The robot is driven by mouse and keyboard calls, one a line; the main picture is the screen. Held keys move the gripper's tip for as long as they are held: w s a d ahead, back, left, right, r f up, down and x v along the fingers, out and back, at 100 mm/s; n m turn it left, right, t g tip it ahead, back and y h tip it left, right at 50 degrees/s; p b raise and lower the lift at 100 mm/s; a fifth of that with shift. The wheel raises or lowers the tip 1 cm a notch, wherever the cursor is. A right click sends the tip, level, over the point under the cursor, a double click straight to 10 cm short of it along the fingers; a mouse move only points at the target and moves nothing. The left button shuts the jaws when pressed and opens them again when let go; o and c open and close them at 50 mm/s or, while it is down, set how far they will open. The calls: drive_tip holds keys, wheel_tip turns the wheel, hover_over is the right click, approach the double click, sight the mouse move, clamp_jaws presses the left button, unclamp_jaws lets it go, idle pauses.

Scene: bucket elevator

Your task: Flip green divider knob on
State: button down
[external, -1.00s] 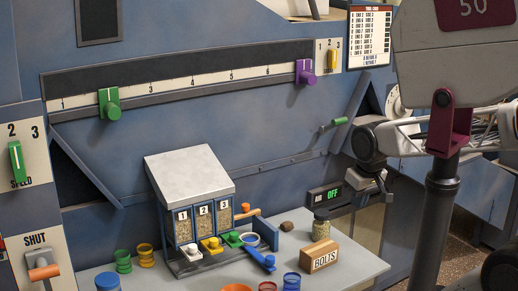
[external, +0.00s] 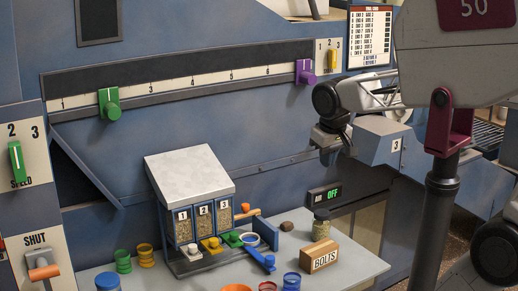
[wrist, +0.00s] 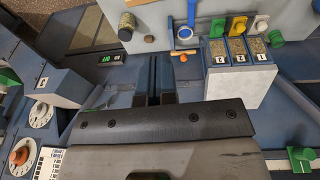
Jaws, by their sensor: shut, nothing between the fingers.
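A green knob (external: 109,104) sits near the left end of the numbered slide rail on the blue machine. It also shows in the wrist view (wrist: 300,158) at the lower right. A second green lever (external: 16,161) stands on the speed panel at the far left. I cannot tell which one is the divider knob.
A purple knob (external: 304,72) is at the rail's right end. A blue-grey box marked 3 (external: 382,140) is beside my gripper. The OFF display (external: 326,195), a BOLTS block (external: 320,257) and a three-bin dispenser (external: 188,172) are below. A dial (wrist: 40,114) is left in the wrist view.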

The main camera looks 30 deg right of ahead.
drive_tip(key=w+a+r+h, duration=0.1)
drive_tip(key=w+a+r, duration=0.4)
drive_tip(key=w, duration=0.3)
drive_tip(key=w+a+r, duration=0.4)
drive_tip(key=w+r, duration=0.2)
drive_tip(key=w, duration=0.2)
wheel_tip(320, 180, up, 9)
drive_tip(key=t+h, duration=0.1)
drive_tip(key=h, duration=0.1)
hover_over(115, 112)
drive_tip(key=s+d, duration=0.5)
drive_tip(key=d, duration=0.1)
drive_tip(key=w+a+m+t+h, duration=0.1)
drive_tip(key=w+a, duration=0.1)
drive_tip(key=a, duration=1.5)
drive_tip(key=shift+w+a, duration=0.2)
drive_tip(key=shift+d+f, duration=0.1)
drive_tip(key=shift+w+d+f, duration=0.6)
drive_tip(key=shift+d+f, duration=0.75)
drive_tip(key=shift+f, duration=0.15)
drive_tip(key=shift+w+d+f, duration=0.55)
drive_tip(key=shift+d+f, duration=0.8)
drive_tip(key=shift+f, duration=0.2)
drive_tip(key=shift+w+d+f, duration=0.6)
drive_tip(key=shift+d+f, duration=0.75)
drive_tip(key=shift+f, duration=0.15)
